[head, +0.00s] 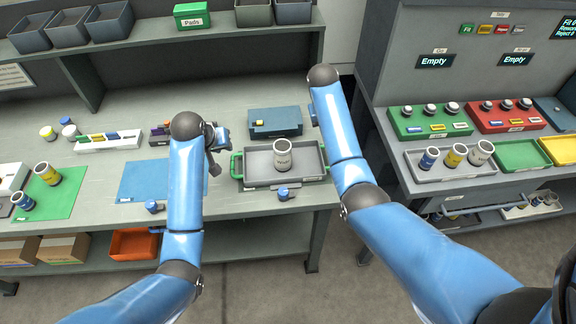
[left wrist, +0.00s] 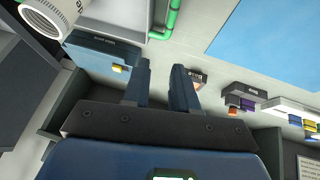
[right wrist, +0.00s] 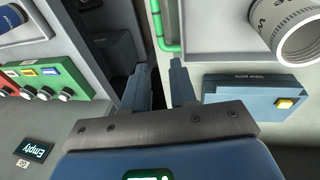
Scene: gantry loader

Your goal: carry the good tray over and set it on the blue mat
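The good tray (head: 256,181) is grey with green handles at its left and right ends. It lies on the bench with a white labelled canister (head: 282,155) standing upright in it. The blue mat (head: 150,178) lies flat to the left of the tray, mostly bare, partly hidden by my left arm. My left gripper (left wrist: 161,65) is open and empty, near the tray's left handle (left wrist: 172,18) but apart from it. My right gripper (right wrist: 160,75) is open and empty, near the right handle (right wrist: 160,28), not around it. In the head view my arms partly hide both grippers.
A blue parts box (head: 275,122) stands behind the tray. Small blue-topped pieces stand before the tray (head: 283,193) and at the mat's front edge (head: 152,206). A white bin (head: 108,143) and a green mat (head: 62,197) lie left. A side bench with trays stands right, across a gap.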

